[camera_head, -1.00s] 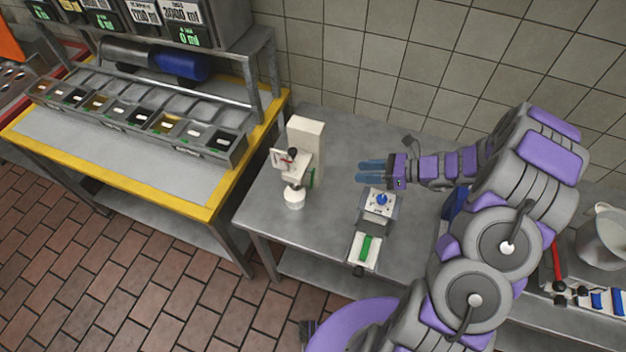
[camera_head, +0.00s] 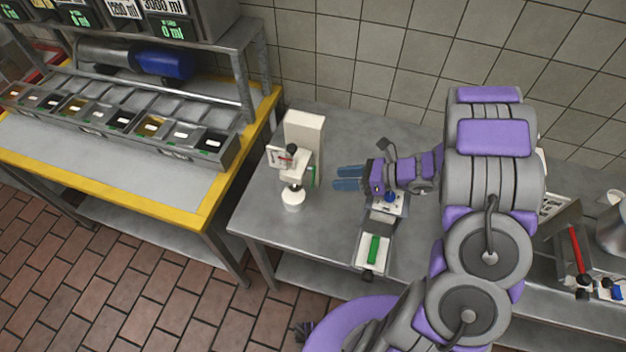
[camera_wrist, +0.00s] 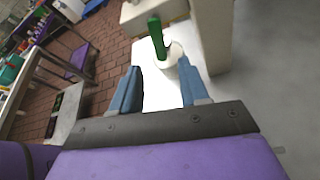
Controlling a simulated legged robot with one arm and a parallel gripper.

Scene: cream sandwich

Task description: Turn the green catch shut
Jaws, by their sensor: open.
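The green catch (camera_head: 311,175) looks like a small green upright piece on the right side of a cream-coloured machine (camera_head: 304,135). In the wrist view the green catch (camera_wrist: 156,36) is a rounded green lever, seen beyond my fingertips and above a white round cup (camera_wrist: 172,56). My gripper (camera_head: 335,178) is to the right of the machine, with its blue fingers pointing left at it. The fingers (camera_wrist: 160,76) are apart and empty, with a gap to the catch. I cannot tell which way the catch is turned.
A box with a green bar (camera_head: 373,249) and a unit with a blue knob (camera_head: 390,197) stand on the grey table (camera_head: 265,225), below my gripper in the picture. A yellow-edged counter (camera_head: 215,205) with several food bins is at left. A tiled wall (camera_head: 370,60) is behind.

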